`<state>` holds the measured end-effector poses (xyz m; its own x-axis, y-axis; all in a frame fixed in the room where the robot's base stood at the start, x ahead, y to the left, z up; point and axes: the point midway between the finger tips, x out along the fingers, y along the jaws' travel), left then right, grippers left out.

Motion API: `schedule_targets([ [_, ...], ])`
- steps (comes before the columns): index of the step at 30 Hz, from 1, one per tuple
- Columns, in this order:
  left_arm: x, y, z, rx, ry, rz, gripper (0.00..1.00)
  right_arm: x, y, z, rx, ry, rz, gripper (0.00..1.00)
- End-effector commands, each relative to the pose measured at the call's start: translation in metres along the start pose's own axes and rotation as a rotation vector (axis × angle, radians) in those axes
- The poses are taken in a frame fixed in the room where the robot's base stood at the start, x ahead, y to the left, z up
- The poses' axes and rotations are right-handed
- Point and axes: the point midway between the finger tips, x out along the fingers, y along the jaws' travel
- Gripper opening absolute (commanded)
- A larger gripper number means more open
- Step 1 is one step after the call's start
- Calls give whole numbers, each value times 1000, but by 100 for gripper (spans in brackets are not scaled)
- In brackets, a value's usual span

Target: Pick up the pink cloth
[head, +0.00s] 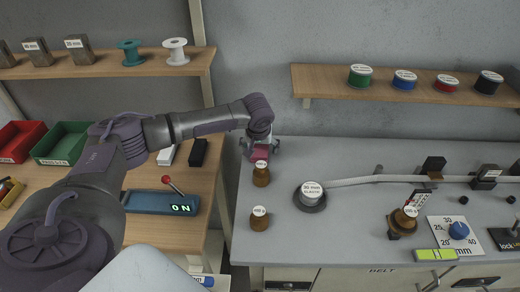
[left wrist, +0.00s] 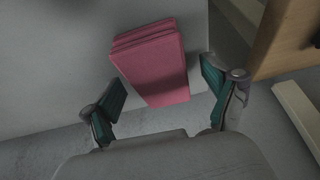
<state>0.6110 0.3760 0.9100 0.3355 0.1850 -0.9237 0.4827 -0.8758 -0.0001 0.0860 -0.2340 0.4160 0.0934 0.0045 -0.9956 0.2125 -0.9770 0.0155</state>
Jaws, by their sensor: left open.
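The pink cloth (left wrist: 155,62) is a folded, layered block lying on the grey bench top. In the left wrist view it sits ahead of my left gripper (left wrist: 160,100), with its near end between the two spread fingers. The fingers have green pads, and I see a gap on each side of the cloth. In the head view the cloth (head: 261,152) is partly hidden below my left gripper (head: 260,143), at the bench's back left. My right gripper is not in view.
A brass weight (head: 261,175) stands just in front of the cloth, and another brass weight (head: 259,219) is nearer. A white-topped elastic spool (head: 312,193) is to the right. The grey bench (head: 340,240) ends at the left, beside a wooden table (head: 203,181).

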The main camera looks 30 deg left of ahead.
Motion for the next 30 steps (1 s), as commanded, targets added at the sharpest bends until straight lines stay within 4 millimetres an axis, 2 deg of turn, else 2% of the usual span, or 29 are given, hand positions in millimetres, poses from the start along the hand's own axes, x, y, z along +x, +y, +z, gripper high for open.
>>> schedule_targets([
  [22, 4, 0, 2, 0, 0, 0, 86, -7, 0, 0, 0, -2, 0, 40],
  [30, 4, 0, 2, 0, -1, 0, 41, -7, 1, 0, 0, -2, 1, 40],
])
